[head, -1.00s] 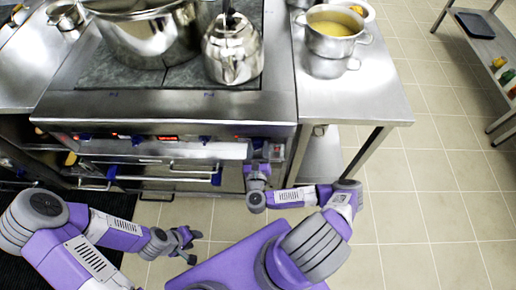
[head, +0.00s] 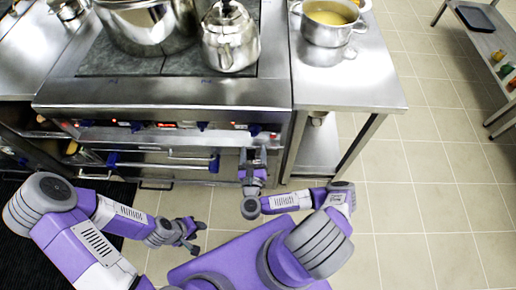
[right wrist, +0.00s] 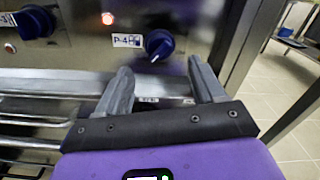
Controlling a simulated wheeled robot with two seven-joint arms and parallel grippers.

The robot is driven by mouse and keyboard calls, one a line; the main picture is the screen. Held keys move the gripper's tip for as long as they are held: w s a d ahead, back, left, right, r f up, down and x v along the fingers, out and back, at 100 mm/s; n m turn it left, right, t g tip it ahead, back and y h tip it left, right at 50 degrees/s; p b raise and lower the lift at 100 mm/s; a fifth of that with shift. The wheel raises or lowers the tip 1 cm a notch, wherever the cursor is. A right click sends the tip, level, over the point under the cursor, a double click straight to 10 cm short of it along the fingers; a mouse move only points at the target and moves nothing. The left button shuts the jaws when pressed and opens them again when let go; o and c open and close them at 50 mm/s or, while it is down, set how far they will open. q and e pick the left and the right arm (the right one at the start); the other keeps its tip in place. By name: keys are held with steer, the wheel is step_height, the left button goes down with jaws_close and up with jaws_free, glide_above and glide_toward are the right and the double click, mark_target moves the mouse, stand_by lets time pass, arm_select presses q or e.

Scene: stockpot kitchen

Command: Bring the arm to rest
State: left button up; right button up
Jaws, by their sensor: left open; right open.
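My left gripper (head: 190,238) is open and empty, low in front of the stove at the left of the head view. My right gripper (head: 254,158) is open and empty, its fingers pointing at the stove's front just below the control panel. In the right wrist view the two fingers (right wrist: 160,88) stand apart, below a dark blue knob (right wrist: 159,45) marked P-4. Nothing is between them. Whether a finger touches the stove front I cannot tell.
The stove (head: 160,96) carries a large pot (head: 150,25) and a kettle (head: 230,38). An oven handle bar (head: 150,166) runs along its front. A steel table (head: 350,85) at right holds a pot of yellow soup (head: 328,22). Tiled floor (head: 430,190) is clear at right.

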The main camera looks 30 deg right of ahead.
steer(key=shift+w, duration=0.1)
stand_by(0.4)
steer(key=s+a+f+n+g+y+p, duration=0.1)
steer(key=s+a+f+n+g+y, duration=0.15)
steer(key=a+n+y, duration=0.75)
steer(key=s+a+f+n+g+y+p, duration=0.1)
steer(key=s+a+f+n+g+y, duration=0.15)
steer(key=a+n+y, duration=0.75)
steer(key=s+d+n+g+h+p, duration=0.1)
steer(key=s+d+n+g+h, duration=0.6)
steer(key=n, duration=0.9)
steer(key=s+d+g, duration=0.2)
steer(key=g, duration=0.1)
steer(key=shift+s+d, duration=0.3)
steer(key=shift+s, duration=0.05)
